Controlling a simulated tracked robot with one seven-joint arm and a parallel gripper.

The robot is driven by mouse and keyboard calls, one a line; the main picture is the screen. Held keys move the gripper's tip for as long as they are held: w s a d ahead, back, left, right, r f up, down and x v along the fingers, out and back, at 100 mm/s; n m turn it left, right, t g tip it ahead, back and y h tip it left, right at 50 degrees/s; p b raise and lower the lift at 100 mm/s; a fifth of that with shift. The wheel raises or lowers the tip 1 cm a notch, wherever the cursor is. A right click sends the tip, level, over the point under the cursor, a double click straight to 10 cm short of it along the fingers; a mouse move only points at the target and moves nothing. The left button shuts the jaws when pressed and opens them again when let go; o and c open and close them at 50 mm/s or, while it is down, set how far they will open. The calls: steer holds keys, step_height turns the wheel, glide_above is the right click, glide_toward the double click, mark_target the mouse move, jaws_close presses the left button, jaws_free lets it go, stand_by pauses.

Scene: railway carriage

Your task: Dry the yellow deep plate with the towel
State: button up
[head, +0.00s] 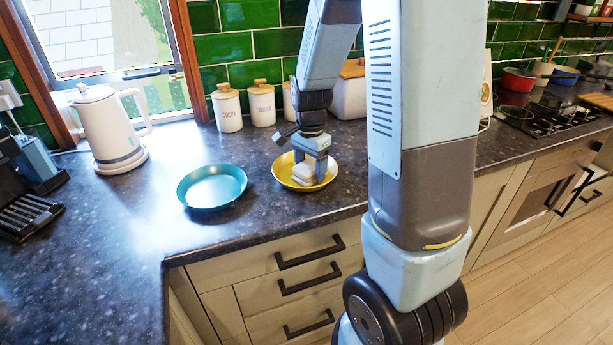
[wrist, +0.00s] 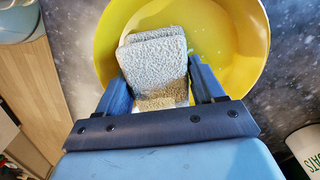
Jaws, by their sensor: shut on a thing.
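The yellow deep plate (head: 284,175) sits on the dark countertop near its front edge. It fills much of the wrist view (wrist: 222,32). My gripper (head: 309,165) points down over the plate and is shut on the towel. The towel (wrist: 154,62) is a folded, pale, rough-textured cloth between the two fingers, and it also shows in the head view (head: 300,172). The towel is inside the plate's rim and looks to be at or just above the plate's inner surface; contact is hard to tell. My gripper and the towel hide part of the plate.
A teal plate (head: 212,187) stands just left of the yellow plate. A white kettle (head: 107,130) and a coffee machine (head: 25,175) are farther left. White canisters (head: 262,104) line the tiled wall behind. Countertop in front of the teal plate is clear.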

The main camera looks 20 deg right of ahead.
steer(key=shift+s+d, duration=0.35)
steer(key=shift+s, duration=0.35)
steer(key=shift+w+a+f, duration=0.1)
steer(key=shift+w+a, duration=0.35)
steer(key=shift+w, duration=0.5)
steer(key=shift+w+a+r, duration=0.1)
steer(key=shift+w+a, duration=0.3)
steer(key=shift+w, duration=0.5)
steer(key=shift+w+a+f, duration=0.1)
steer(key=shift+w+a, duration=0.35)
steer(key=shift+w, duration=0.5)
steer(key=shift+s+d, duration=0.45)
steer(key=shift+s, duration=0.5)
steer(key=shift+s+d, duration=0.4)
steer(key=shift+s, duration=0.5)
steer(key=shift+s+d, duration=0.45)
steer(key=shift+s, duration=0.5)
steer(key=shift+w+a+r, duration=0.35)
steer(key=shift+w, duration=0.35)
steer(key=shift+w+a+r, duration=0.3)
steer(key=shift+w+r, duration=0.05)
steer(key=shift+w, duration=0.35)
steer(key=shift+r, duration=4.15)
